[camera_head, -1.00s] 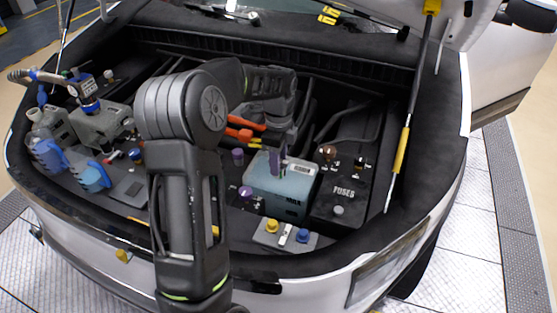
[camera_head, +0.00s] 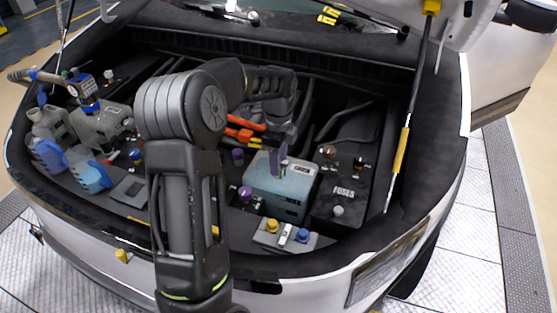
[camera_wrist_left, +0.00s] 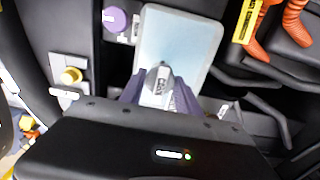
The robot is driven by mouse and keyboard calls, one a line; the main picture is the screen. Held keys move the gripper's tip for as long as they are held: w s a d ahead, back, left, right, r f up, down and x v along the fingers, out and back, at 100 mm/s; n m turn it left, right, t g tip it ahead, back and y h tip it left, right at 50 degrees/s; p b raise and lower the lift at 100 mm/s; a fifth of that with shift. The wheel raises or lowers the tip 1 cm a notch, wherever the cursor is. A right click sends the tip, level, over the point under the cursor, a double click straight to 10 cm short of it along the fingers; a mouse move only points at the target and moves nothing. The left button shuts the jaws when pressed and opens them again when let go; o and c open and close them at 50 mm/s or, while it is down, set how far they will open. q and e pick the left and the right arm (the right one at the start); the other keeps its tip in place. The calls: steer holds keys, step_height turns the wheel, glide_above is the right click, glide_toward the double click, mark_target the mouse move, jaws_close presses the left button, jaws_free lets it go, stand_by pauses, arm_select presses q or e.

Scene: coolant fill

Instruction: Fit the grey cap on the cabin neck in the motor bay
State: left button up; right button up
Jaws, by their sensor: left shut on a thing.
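In the left wrist view, my left gripper (camera_wrist_left: 159,92) is shut on the grey cap (camera_wrist_left: 158,76), which sits between its two purple fingers. In the head view, the fingers of my left gripper (camera_head: 279,162) are over the top of a pale blue translucent tank (camera_head: 283,190) in the motor bay. The tank also fills the upper middle of the wrist view (camera_wrist_left: 180,40). The cap and fingers hide the spot under them, so I cannot tell whether the cap touches a neck. My right gripper is not in view.
Purple caps (camera_head: 245,193) stand left of the tank. A panel with a yellow knob (camera_head: 272,225) and a blue knob (camera_head: 302,235) lies in front. The fuse box (camera_head: 343,192) is to the right. Orange cables (camera_head: 245,122) run behind. Bottles (camera_head: 46,152) stand at the far left.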

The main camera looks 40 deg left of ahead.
arm_select(q)
steer(key=shift+s+f+m, duration=0.1)
steer(key=shift+m, duration=1.5)
steer(key=shift+p, duration=0.3)
steer(key=shift+m, duration=1.5)
steer(key=shift+m+p, duration=0.3)
steer(key=shift+p, duration=0.05)
steer(key=shift+m+p, duration=0.35)
steer(key=shift+m, duration=1.05)
steer(key=o, duration=1.1)
